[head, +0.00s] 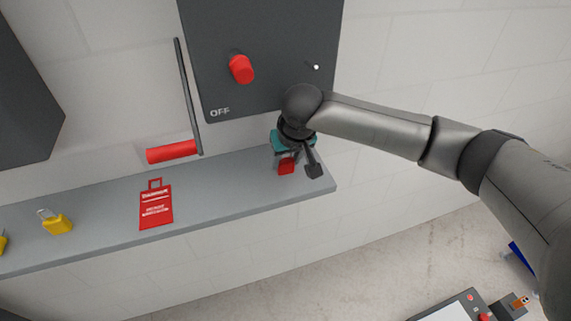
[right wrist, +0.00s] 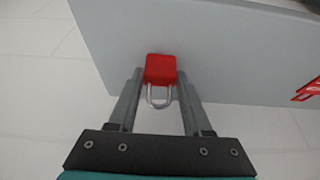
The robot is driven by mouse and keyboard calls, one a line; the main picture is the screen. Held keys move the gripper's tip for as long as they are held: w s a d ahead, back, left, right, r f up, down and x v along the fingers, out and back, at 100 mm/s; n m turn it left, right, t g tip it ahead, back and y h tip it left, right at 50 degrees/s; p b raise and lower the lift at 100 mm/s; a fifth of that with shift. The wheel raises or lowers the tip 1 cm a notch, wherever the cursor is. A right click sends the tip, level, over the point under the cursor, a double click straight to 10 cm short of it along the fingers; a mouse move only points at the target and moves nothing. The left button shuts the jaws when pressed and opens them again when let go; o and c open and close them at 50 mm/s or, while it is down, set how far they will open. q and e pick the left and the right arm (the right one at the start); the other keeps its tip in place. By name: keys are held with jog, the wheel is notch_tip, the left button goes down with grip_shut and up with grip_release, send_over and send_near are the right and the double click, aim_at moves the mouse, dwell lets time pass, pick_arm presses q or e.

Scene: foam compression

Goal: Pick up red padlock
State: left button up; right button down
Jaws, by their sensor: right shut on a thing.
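The red padlock (head: 287,166) is at the right end of the grey shelf (head: 215,181). In the right wrist view the red padlock (right wrist: 161,69) has its silver shackle pointing toward my gripper's palm. My right gripper (head: 286,160) is over the shelf's right end, its fingers shut on the padlock. In the right wrist view the two fingers of the right gripper (right wrist: 160,88) sit on either side of it. Whether the padlock touches the shelf I cannot tell. My left gripper is in neither view.
A red tag (head: 156,206) lies on the shelf left of the padlock. A yellow padlock (head: 57,224) lies further left, with another yellow thing (head: 2,242) at the picture edge. A dark panel (head: 275,40) marked OFF with a red knob (head: 241,69) stands behind the shelf.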

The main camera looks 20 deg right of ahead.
dwell(0.3)
jog(key=shift+r, duration=0.85)
jog(key=s+p, duration=0.2)
jog(key=s, duration=1.6)
jog(key=shift+d, duration=0.2)
jog(key=shift+w, duration=0.1)
